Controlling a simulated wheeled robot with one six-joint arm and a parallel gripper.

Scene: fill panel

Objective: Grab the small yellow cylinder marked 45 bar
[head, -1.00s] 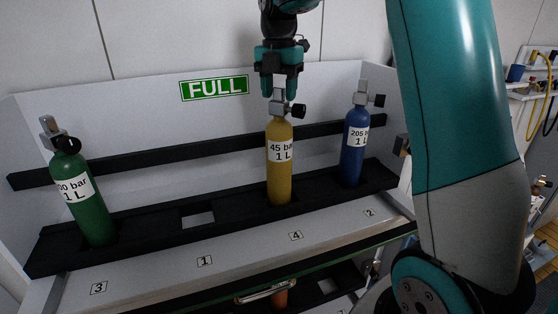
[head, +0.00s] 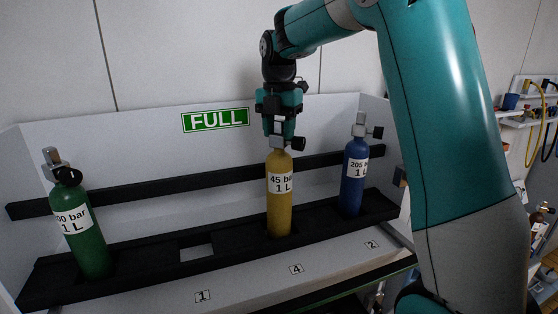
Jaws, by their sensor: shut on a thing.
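The yellow cylinder (head: 279,208), labelled "45 bar 1 L", stands upright in the black rack, above the tag 4. My gripper (head: 281,137) is directly above it, pointing down, with its fingers shut on the valve at the cylinder's top. The fingers hide most of the valve; its black knob (head: 298,143) shows at the right. The cylinder's foot appears to be still in its rack slot.
A green cylinder (head: 80,238) stands at the left and a blue cylinder (head: 354,182) at the right. An empty slot (head: 197,253) lies left of the yellow one. A black rail (head: 180,184) and a panel with a FULL sign (head: 215,120) are behind.

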